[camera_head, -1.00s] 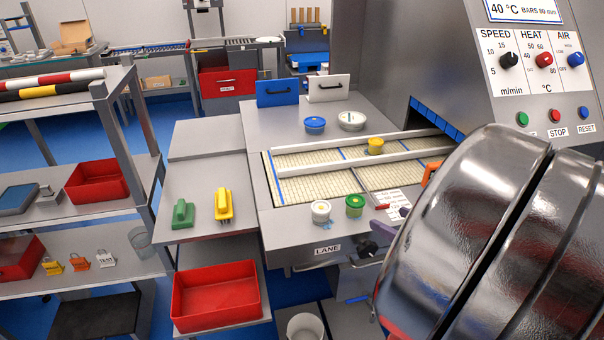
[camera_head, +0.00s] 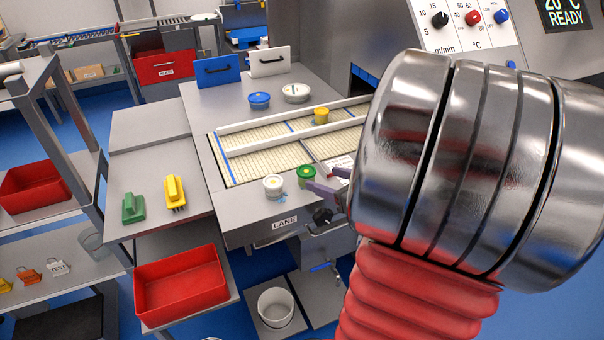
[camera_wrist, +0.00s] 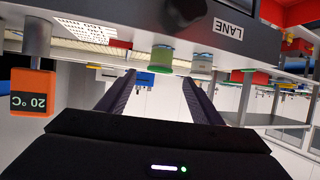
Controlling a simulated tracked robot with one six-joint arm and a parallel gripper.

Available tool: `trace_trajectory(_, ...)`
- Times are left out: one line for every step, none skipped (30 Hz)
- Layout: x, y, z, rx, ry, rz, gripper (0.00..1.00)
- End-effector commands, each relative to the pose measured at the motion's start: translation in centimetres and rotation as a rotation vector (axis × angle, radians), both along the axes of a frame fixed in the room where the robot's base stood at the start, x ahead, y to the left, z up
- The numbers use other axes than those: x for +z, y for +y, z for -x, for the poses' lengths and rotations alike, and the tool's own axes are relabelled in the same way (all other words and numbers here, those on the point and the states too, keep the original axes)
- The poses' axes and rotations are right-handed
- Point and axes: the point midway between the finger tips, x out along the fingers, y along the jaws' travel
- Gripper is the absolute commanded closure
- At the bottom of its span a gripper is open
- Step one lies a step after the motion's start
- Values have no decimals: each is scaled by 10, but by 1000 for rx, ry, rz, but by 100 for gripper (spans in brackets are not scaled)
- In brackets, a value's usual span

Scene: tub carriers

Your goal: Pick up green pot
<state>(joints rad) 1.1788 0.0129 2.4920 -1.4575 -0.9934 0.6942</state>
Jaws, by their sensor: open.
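In the wrist view, which looks upside down, the green pot (camera_wrist: 160,53) lies ahead of my gripper (camera_wrist: 158,78), sideways between the two fingertips. I see nothing held, and I cannot tell whether a finger touches the pot. The white pot (camera_wrist: 202,63) shows just right of it there.
A ribbed lane with rails (camera_head: 238,160) runs behind the pots, with a yellow pot (camera_head: 321,115) on it. A blue pot (camera_head: 259,100) and a white tub (camera_head: 296,93) stand farther back. A red tray (camera_head: 181,288) and a white bucket (camera_head: 275,308) are below. An orange 20 °C block (camera_wrist: 34,92) is near.

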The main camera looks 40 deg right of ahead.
Motion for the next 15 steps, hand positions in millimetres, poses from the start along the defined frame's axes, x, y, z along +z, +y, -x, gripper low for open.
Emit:
trace_trajectory(-3, 0, -6, 4, 0, -1, 40)
trace_trajectory(-4, 0, -9, 4, 0, -1, 40)
trace_trajectory(-5, 0, -13, 4, 0, -1, 40)
trace_trajectory(-6, 0, -15, 4, 0, -1, 40)
trace_trajectory(-7, 0, -17, 3, 0, -1, 40)
trace_trajectory(-8, 0, -19, 2, 0, -1, 40)
trace_trajectory(-8, -1, -20, 1, 0, 0, 40)
trace_trajectory(-9, -1, -20, 1, 1, 0, 40)
trace_trajectory(-9, -1, -21, 1, 1, 0, 40)
trace_trajectory(-9, -1, -21, 1, 1, 0, 40)
trace_trajectory(-9, -1, -21, 1, 0, 1, 40)
trace_trajectory(-9, -1, -21, 1, 0, 1, 40)
trace_trajectory(-8, -1, -21, 1, 0, 1, 40)
trace_trajectory(-8, -1, -21, 1, 0, 1, 40)
trace_trajectory(-8, -1, -21, 1, 0, 1, 40)
